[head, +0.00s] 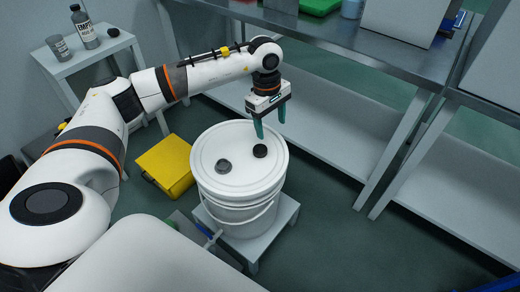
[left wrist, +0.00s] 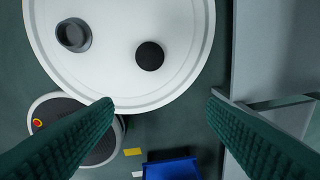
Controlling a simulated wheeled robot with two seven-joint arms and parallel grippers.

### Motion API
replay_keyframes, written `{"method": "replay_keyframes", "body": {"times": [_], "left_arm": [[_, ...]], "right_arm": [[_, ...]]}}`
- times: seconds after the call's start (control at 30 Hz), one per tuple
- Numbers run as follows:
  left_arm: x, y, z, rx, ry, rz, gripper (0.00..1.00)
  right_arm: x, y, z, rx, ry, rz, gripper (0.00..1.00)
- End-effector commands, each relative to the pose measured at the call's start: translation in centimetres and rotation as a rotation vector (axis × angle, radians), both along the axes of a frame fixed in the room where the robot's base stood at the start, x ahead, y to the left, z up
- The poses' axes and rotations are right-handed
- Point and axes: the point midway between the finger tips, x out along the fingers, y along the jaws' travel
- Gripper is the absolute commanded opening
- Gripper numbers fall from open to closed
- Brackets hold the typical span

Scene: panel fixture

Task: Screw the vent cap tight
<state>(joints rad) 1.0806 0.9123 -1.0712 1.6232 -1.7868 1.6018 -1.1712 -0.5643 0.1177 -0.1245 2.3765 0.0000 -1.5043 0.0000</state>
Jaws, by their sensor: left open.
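A white bucket (head: 237,200) with a white lid (head: 240,179) stands upright on a small grey stand. I cannot tell for sure which is the vent cap, or how tight either sits. My left gripper (head: 270,130) is open and empty above the lid's far right part, fingers pointing down. Its fingers (left wrist: 160,100) are apart with nothing between them. My right gripper is not in view.
A yellow box (head: 166,167) is on the floor left of the bucket. A metal shelf bench (head: 330,130) stands behind and to the right. A small white table (head: 85,62) with a bottle (head: 86,30) and a grey cup (head: 58,47) is at the back left.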

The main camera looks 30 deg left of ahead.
Motion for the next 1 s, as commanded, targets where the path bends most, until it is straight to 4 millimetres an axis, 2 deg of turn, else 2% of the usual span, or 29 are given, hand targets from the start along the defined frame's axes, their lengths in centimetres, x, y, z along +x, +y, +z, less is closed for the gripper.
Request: {"method": "replay_keyframes", "body": {"times": [0.03, 0.07, 0.17, 0.37, 0.5, 0.73, 1.0], "left_arm": [[0.0, 1.6, 0.5, 0.052, 0.008, 0.002, 0.66], [0.0, 2.2, 0.5, 0.075, 0.014, 0.002, 0.66], [-0.1, 3.2, -0.3, 0.109, 0.025, 0.001, 0.66], [-0.2, 3.2, -3.9, 0.11, 0.028, 0.002, 0.66], [-0.1, 3.1, -5.5, 0.108, 0.024, 0.001, 0.66], [-0.2, 3.2, -6.9, 0.106, 0.026, 0.001, 0.66], [-0.3, 3.3, -10.8, 0.105, 0.025, 0.001, 0.66]], "right_arm": [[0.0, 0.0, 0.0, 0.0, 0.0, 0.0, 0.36], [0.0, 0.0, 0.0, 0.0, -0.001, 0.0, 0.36], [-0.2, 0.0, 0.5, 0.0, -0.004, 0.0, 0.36], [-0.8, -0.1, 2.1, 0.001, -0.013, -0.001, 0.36], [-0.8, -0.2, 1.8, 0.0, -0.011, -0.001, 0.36], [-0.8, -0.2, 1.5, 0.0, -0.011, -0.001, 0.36], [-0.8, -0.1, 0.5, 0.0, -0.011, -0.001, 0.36]]}}
